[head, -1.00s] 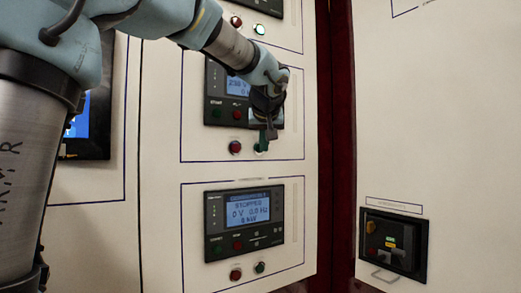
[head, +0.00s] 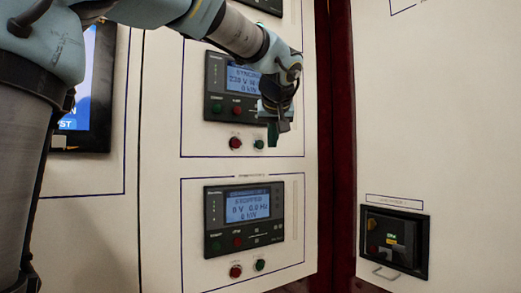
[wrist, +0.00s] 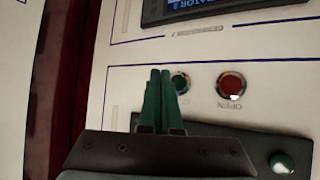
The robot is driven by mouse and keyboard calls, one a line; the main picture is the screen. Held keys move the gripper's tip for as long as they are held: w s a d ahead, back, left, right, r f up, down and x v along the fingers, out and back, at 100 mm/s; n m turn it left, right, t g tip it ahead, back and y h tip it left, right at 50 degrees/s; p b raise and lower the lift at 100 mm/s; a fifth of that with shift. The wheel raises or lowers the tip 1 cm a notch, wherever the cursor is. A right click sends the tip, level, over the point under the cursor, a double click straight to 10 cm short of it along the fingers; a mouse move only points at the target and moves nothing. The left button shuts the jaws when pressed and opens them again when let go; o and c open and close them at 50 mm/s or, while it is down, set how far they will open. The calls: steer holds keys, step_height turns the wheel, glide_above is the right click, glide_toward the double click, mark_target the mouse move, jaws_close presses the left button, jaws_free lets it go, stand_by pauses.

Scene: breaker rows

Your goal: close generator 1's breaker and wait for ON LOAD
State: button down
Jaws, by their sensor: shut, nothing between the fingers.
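The middle breaker panel has a controller (head: 216,88) with a lit screen showing about 230 V and 0 kW; its top line looks like "SYNCING". Below it are a red button (head: 235,143) and a green button (head: 259,144). The wrist view, upside down, shows this green button (wrist: 180,82) and the red button (wrist: 231,86) marked OPEN. My gripper (head: 273,134) is shut and empty, its green fingertips (wrist: 160,85) just right of the green button in the head view, seemingly apart from it. My arm hides the screen's right part.
The panel below, labelled generator 2 in the wrist view, has a controller (head: 244,221) reading STOPPED, 0 V, with a red button (head: 236,271) and a green button (head: 260,265). A recessed box with a handle (head: 394,242) is on the right cabinet.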

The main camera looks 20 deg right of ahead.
steer(key=shift+s+d+b, duration=0.25)
steer(key=shift+s+b, duration=0.2)
steer(key=shift+s, duration=0.8)
